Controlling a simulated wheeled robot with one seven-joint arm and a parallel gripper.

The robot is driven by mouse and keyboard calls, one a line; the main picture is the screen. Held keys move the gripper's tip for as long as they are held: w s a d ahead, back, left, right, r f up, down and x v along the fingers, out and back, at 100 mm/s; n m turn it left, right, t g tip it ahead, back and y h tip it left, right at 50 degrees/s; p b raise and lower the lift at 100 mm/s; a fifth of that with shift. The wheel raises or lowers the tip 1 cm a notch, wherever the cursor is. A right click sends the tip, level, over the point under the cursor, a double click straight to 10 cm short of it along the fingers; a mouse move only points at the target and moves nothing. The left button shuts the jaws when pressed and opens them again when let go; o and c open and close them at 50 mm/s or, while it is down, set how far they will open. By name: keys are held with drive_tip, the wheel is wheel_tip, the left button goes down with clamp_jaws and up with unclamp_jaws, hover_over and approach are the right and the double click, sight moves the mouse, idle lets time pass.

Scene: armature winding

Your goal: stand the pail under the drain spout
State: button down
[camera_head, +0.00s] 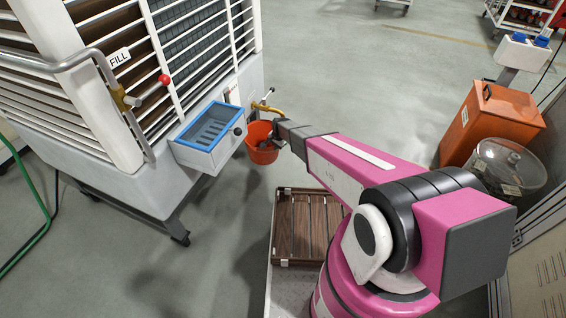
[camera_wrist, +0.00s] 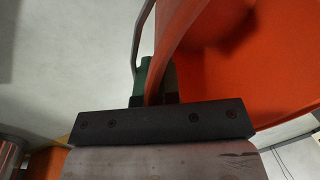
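The orange-red pail (camera_head: 262,150) is upright beside the white slatted machine, just below the brass drain spout (camera_head: 268,108) in the head view. Whether its base touches the floor cannot be told. My gripper (camera_head: 278,133) is at the pail's right rim, shut on its wall. In the wrist view the pail (camera_wrist: 230,75) fills the right side, and its rim runs down between the fingers of my gripper (camera_wrist: 157,88). A thin metal bail shows left of the rim. The fingertips are largely hidden.
A grey box with a blue rim (camera_head: 182,137) juts from the machine (camera_head: 140,165), left of the pail. A brown slatted tray (camera_head: 279,250) lies in front. An orange cabinet (camera_head: 490,130) and a clear-lidded drum (camera_head: 508,165) stand right. Floor behind the pail is clear.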

drive_tip(key=s+d, duration=0.3)
drive_tip(key=s, duration=0.1)
drive_tip(key=w+d+f, duration=0.7)
drive_tip(key=d+f, duration=0.1)
drive_tip(key=f, duration=0.3)
drive_tip(key=shift+f, duration=0.1)
drive_tip(key=c, duration=1.3)
unclamp_jaws()
drive_tip(key=shift+c, duration=0.2)
